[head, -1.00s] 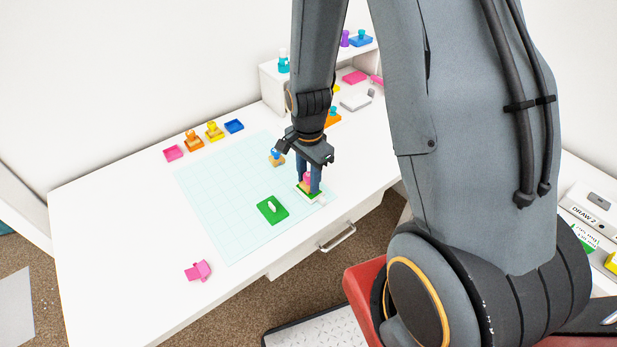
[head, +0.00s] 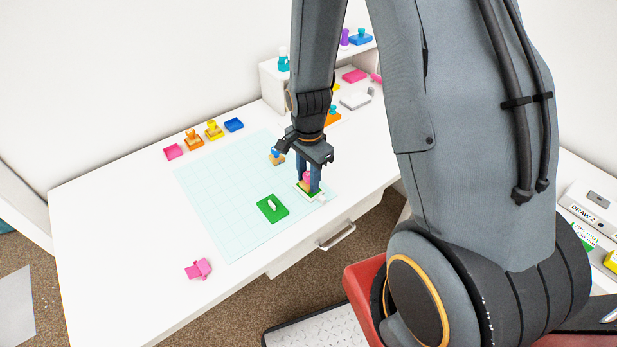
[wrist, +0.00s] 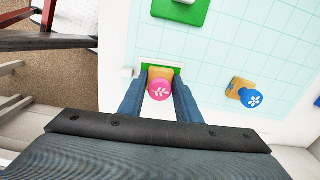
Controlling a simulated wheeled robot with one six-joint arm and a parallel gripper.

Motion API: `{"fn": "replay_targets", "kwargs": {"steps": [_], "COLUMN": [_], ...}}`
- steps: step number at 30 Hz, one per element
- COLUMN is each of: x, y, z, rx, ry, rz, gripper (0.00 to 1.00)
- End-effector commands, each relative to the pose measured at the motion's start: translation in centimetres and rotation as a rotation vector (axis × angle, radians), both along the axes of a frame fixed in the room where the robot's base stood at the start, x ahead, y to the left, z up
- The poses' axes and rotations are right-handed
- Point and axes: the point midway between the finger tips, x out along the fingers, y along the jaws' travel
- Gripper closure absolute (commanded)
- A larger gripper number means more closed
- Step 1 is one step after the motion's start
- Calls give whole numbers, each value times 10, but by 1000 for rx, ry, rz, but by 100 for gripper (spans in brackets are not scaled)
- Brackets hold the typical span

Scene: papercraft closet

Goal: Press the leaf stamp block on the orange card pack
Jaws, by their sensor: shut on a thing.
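The leaf stamp block (wrist: 160,78) has a pink round top with a white leaf mark and a tan wooden base. My gripper (head: 309,184) is shut on it and points down, with one finger on each side. The stamp is over a small green pad in a white frame (wrist: 175,68), at the mat's edge. I cannot tell whether its base touches the pad. I cannot pick out the orange card pack for certain. An orange item (head: 333,119) with a teal knob lies behind my arm, partly hidden.
A green lid-like piece (head: 272,208) with a white knob lies left of the stamp. A blue-topped stamp (head: 276,156) stands behind it. A pink piece (head: 199,269) lies front left. The mat's left part is clear.

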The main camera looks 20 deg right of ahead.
Motion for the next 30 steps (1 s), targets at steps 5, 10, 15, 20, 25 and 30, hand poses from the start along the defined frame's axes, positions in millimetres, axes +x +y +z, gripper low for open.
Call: {"fn": "replay_targets", "kwargs": {"steps": [5,10,15,20,25,30], "x": [-2,-2,-2,-2,-1,-1], "y": [0,0,0,0,0,0], "z": [-2,0,8,13,13,13], "rx": [-1,0,-1,0,0,0], "ry": [4,4,4,3,2,2], "rz": [0,0,0,0,0,0], "gripper": [96,96,96,96,96,96]}}
